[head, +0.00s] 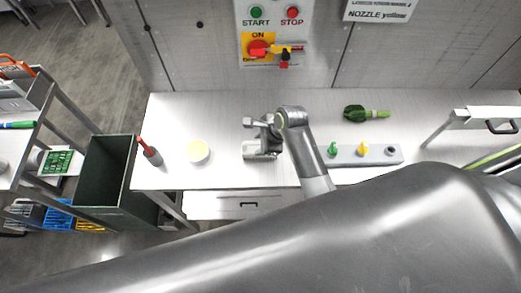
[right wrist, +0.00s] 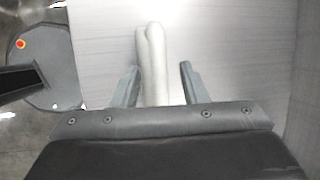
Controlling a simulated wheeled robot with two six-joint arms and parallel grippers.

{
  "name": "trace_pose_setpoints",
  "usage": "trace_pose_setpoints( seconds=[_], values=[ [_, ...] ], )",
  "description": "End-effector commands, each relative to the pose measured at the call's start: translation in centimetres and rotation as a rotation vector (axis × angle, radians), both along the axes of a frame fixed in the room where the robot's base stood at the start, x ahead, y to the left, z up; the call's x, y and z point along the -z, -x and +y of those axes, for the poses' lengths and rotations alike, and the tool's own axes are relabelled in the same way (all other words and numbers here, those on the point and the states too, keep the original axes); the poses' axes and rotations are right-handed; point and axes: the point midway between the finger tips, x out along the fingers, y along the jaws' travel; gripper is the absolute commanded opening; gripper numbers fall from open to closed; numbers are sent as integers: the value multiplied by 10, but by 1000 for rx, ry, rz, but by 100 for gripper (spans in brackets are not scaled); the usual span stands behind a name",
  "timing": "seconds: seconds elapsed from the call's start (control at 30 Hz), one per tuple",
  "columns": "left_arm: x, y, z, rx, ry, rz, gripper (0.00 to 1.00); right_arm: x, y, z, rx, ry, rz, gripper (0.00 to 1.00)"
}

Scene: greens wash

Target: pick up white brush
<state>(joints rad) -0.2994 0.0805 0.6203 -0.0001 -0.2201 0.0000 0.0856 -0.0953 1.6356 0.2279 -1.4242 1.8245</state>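The white brush (right wrist: 150,60) lies on the steel counter (right wrist: 225,40). In the right wrist view its pale, elongated body runs between the two fingers of my right gripper (right wrist: 158,70). The fingers stand apart, with a gap on the brush's right and a smaller one on its left. Its near end is hidden behind my gripper's body. In the head view my right gripper (head: 257,133) is over the counter's middle, and the brush (head: 256,153) shows only partly under it. My left gripper is not in view.
A dark green bin (head: 105,175) stands off the counter's left end.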

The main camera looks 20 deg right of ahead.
Motion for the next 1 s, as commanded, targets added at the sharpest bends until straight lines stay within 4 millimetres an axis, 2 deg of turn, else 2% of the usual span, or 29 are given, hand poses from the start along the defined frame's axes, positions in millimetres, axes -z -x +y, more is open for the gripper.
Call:
trace_pose_setpoints(
  seconds=[0.23,0.53,1.0],
  values=[
    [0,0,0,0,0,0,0,1,0,0,-1,0,-1,38],
    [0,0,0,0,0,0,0,0,0,1,0,-1,-1,0],
    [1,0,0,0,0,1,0,-4,-1,1,0,-1,-4,0]
  ],
)
